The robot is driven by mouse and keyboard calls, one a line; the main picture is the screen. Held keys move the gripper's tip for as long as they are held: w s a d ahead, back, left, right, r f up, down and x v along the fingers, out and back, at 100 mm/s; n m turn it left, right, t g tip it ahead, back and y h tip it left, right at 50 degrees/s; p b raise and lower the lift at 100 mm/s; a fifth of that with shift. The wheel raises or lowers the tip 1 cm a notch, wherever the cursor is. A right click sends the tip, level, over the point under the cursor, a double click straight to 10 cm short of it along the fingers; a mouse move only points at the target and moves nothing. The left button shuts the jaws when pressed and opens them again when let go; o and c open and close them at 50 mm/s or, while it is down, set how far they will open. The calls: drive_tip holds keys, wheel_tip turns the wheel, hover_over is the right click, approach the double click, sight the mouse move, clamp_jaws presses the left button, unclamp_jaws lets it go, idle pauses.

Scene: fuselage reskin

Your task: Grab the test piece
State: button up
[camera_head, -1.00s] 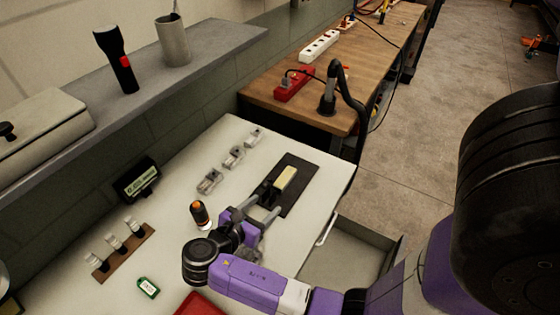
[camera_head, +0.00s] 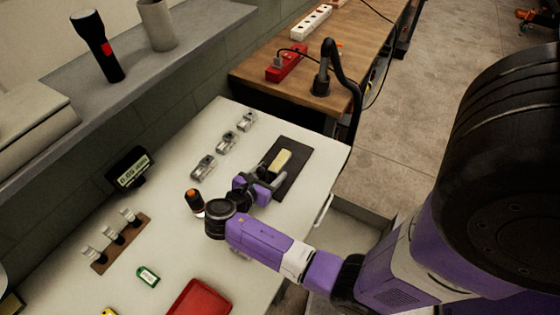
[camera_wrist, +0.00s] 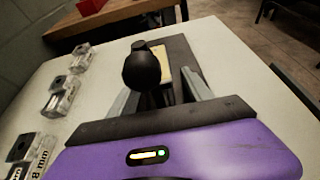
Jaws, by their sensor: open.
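A cream block (camera_head: 280,160), which looks like the test piece, lies on a dark mat (camera_head: 292,185) on the white table. My gripper (camera_head: 263,180) is low over the mat's near-left edge, beside the block's near end. In the wrist view the fingers of my gripper (camera_wrist: 158,84) are apart. A black round-topped object (camera_wrist: 142,66) stands in front of the palm, between the fingers in that view. I cannot tell whether either finger touches anything.
Several clear blocks (camera_head: 227,142) stand left of the mat. A small display (camera_head: 130,170), a brown rack (camera_head: 121,243), a green tag (camera_head: 148,276) and a red tray (camera_head: 197,300) are around the table. An open drawer is below its right edge.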

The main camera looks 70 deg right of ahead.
clamp_jaws()
drive_tip(key=shift+r, duration=0.1)
idle(0.3)
